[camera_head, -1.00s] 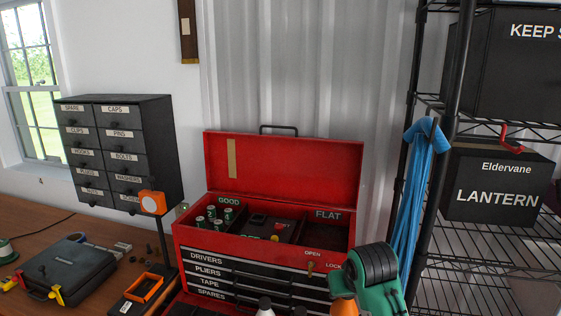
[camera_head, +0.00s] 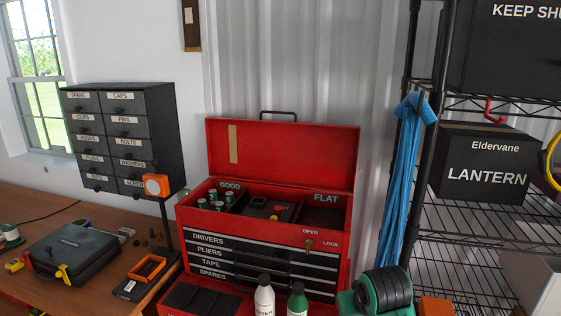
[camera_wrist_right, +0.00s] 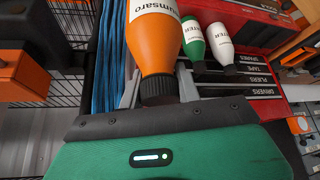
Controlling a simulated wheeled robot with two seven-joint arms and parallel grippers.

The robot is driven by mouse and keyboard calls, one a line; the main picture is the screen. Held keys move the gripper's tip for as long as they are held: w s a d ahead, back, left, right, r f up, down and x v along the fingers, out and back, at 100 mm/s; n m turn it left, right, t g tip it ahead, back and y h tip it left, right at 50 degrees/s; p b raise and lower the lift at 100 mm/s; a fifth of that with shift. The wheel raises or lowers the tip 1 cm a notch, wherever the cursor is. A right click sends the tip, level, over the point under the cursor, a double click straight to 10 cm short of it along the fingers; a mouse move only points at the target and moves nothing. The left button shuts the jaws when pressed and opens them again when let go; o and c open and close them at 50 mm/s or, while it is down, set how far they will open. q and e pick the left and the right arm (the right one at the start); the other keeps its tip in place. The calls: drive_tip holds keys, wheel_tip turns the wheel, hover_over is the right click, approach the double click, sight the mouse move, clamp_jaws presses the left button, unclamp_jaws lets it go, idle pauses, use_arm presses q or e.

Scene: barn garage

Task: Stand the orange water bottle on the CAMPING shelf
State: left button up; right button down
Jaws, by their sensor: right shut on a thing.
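The orange water bottle (camera_wrist_right: 155,38) with a white label and a black cap (camera_wrist_right: 158,90) fills the upper middle of the right wrist view. My right gripper (camera_wrist_right: 158,88) is shut on it at the cap end, with a grey finger on each side. In the head view, the green and black end of my right arm (camera_head: 382,292) is at the bottom, right of the toolbox; its fingers are hidden. The black wire shelf rack (camera_head: 465,220) stands at the right. No CAMPING sign is readable. My left gripper is out of view.
A black LANTERN box (camera_head: 485,178) stands on a rack shelf, beside a hanging blue cloth (camera_head: 403,180). White (camera_head: 264,300) and green (camera_head: 297,300) bottles stand before the open red toolbox (camera_head: 285,150). A pale box (camera_head: 535,285) is at lower right. Wire shelf left of it looks bare.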

drive_tip(key=s+d+f+b, duration=0.2)
drive_tip(key=s+f+b, duration=0.2)
drive_tip(key=s+f, duration=0.2)
drive_tip(key=s+d+f+m+b, duration=0.1)
drive_tip(key=s+d+f+b, duration=0.1)
drive_tip(key=s+f+b, duration=0.2)
drive_tip(key=s+f, duration=0.3)
drive_tip(key=shift+d+h+b, duration=0.25)
drive_tip(key=shift+h+b, duration=0.05)
drive_tip(key=shift+b, duration=0.05)
